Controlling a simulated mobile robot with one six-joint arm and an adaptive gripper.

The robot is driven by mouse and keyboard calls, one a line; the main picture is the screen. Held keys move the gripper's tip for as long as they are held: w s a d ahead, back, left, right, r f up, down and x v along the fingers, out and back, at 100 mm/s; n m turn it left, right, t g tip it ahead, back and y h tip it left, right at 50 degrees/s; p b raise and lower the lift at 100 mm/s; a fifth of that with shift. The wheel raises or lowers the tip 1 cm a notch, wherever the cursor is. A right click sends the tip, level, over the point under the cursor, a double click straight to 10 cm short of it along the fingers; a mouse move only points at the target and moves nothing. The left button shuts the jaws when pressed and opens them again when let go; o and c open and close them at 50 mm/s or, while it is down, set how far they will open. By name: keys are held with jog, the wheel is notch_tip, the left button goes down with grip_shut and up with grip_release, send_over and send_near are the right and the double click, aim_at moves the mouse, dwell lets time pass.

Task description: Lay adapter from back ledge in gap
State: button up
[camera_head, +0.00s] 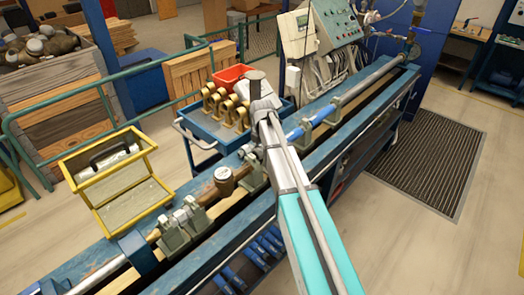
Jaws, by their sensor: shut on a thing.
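My arm reaches over the bench from the lower right, and my gripper (249,153) hangs low over the bench's back side, behind the row of clamps. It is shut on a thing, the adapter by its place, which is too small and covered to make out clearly. The blue test bench (135,243) carries a line of grey clamps (182,224), with a round brown meter (223,177) between two of them. To the right, a blue pipe piece (297,133) lies in line. The stretch between is partly hidden by my arm, so the gap's edges are unclear.
A yellow open-frame case (118,179) stands at the bench's back left. Behind the bench is a blue cart (200,133) with several brass fittings (222,105) and a red bin (231,75). A control panel (340,24) stands at the back right.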

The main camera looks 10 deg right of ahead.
jog(key=shift+f+b, duration=0.6)
dwell(1.0)
jog(key=shift+f+b, duration=1.15)
jog(key=shift+f+b, duration=0.3)
jog(key=shift+f, duration=0.05)
dwell(0.7)
jog(key=o, duration=1.3)
jog(key=shift+c, duration=0.2)
jog(key=shift+r, duration=0.1)
jog(key=shift+r+p, duration=5.2)
jog(key=shift+p, duration=0.05)
jog(key=shift+s+f, duration=0.1)
